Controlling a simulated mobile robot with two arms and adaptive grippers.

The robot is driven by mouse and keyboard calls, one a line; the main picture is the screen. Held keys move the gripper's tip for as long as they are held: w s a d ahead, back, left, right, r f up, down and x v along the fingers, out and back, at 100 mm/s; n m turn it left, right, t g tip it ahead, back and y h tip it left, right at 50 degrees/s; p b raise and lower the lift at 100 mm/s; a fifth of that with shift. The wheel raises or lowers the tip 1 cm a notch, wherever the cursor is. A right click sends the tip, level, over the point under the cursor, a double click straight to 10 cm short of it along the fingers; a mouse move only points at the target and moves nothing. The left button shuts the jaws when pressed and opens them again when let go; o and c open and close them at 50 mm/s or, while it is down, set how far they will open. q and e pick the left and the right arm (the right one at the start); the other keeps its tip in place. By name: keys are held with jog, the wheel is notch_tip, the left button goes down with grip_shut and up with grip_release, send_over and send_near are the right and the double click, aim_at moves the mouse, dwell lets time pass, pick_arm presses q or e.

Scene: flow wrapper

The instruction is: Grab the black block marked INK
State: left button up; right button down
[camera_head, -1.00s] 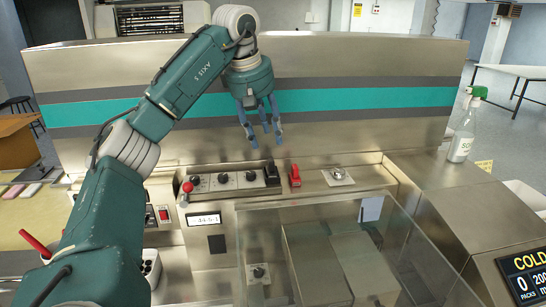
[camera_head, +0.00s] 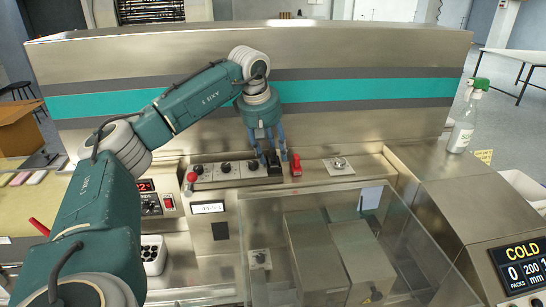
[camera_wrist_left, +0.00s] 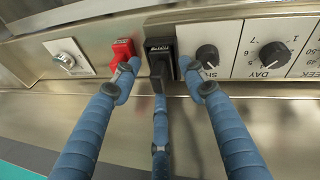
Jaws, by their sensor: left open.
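The black block (camera_head: 274,169) sits on the machine's panel ledge, between the knobs and a red block. In the left wrist view the black block (camera_wrist_left: 160,48) stands upright and has small pale lettering at its top that I cannot read clearly. My left gripper (camera_head: 270,156) is open and pointing down right over the black block. In the wrist view the blue fingers (camera_wrist_left: 160,70) sit on either side of it, with a third finger in front hiding part of its lower face. I cannot tell whether any finger touches it. My right gripper is not in view.
The red block (camera_wrist_left: 123,50) is close beside one finger. Dials (camera_wrist_left: 207,57) stand on the other side. A red-knobbed lever (camera_head: 191,178) is to the left. A clear cover (camera_head: 320,235) lies in front. A spray bottle (camera_head: 464,125) stands at right.

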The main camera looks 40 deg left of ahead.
pick_arm(q)
jog(key=shift+f, duration=0.1)
grip_shut()
dwell(0.4)
